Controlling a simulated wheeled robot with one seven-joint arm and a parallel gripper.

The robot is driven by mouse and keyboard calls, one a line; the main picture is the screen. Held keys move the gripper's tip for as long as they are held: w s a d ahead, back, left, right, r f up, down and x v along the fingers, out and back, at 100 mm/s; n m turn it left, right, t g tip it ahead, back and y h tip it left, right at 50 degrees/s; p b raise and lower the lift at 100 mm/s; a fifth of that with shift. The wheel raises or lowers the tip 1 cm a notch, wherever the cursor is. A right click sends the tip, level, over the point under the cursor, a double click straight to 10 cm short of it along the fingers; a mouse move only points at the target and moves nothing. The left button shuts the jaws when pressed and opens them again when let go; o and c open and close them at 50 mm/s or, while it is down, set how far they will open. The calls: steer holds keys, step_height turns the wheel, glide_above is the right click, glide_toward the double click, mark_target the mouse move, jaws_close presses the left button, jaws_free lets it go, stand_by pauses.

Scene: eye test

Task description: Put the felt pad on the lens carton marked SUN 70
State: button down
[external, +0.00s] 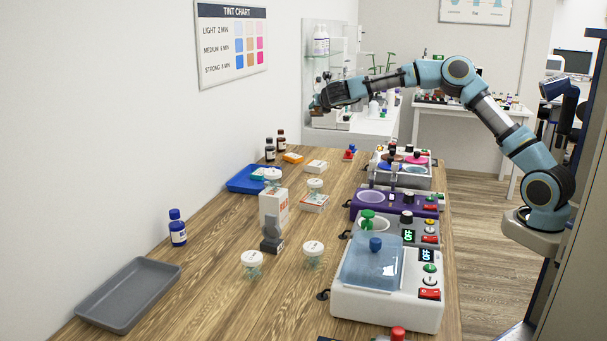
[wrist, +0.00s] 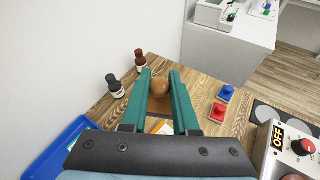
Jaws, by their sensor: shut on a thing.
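My gripper (external: 319,100) is raised above the far part of the wooden table in the external view. In the wrist view its green fingers (wrist: 160,80) are shut on a brown thing with a rounded knob, which looks like the felt pad (wrist: 160,87). The print on the cartons is too small to read, so I cannot tell which is SUN 70.
Two dark bottles (external: 275,147) stand near the wall. Tinting machines (external: 392,285) line the right edge. Red and blue knobbed blocks (wrist: 218,112) sit right of the fingers.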

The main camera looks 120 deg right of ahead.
mark_target(316, 163)
step_height(316, 163, down, 18)
steer(key=p, duration=0.2)
steer(key=shift+f+p, duration=0.15)
steer(key=shift+p, duration=0.25)
steer(key=shift+f, duration=0.15)
steer(key=shift+f+b, duration=0.2)
steer(key=shift+b, duration=0.15)
steer(key=c, duration=0.7)
jaws_free()
steer(key=shift+r, duration=0.1)
steer(key=shift+r, duration=0.15)
steer(key=b+v, duration=0.2)
steer(key=v, duration=1)
steer(key=shift+b, duration=0.35)
steer(key=shift+w+r, duration=0.1)
